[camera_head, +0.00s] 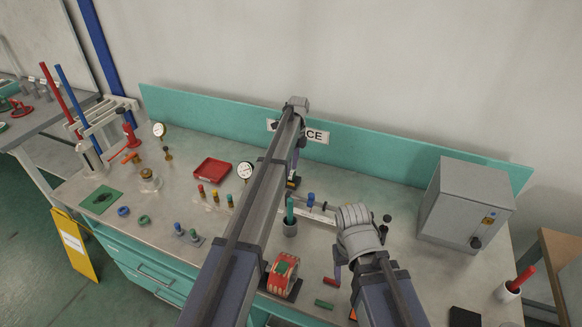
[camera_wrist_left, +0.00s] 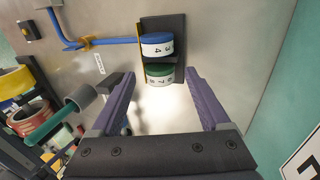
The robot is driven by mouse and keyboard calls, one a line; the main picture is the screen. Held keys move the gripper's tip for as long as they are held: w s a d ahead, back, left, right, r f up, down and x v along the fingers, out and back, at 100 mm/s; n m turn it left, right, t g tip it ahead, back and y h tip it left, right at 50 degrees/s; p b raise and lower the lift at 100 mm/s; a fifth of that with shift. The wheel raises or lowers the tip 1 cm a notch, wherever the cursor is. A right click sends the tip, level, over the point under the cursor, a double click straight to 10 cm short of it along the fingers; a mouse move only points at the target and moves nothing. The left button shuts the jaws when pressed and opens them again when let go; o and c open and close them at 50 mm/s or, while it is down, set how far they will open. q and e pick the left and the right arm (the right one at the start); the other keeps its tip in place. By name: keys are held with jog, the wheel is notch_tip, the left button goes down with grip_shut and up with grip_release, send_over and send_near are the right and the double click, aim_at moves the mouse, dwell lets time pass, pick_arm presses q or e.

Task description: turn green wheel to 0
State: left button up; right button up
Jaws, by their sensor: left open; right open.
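The green wheel (camera_wrist_left: 160,76) sits in a dark holder (camera_wrist_left: 178,30) in the left wrist view, with digits that look like 7 and 8 on its pale rim. A blue wheel (camera_wrist_left: 157,44) showing 3 and 4 is beside it in the same holder. My left gripper (camera_wrist_left: 157,84) is open, its two fingers on either side of the green wheel with visible gaps. In the head view my left gripper (camera_head: 293,182) is mostly hidden by its arm, and I cannot make out the wheels there. My right gripper (camera_head: 338,272) is open, low over the front of the bench.
A grey box (camera_head: 465,205) stands at the right of the bench. A red tray (camera_head: 212,170) lies left of my left arm. A cup (camera_head: 290,228) with a green tool stands between the arms.

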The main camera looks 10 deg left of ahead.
pick_arm(q)
jog(key=p+v, duration=0.5)
jog(key=v, duration=0.1)
dwell(0.4)
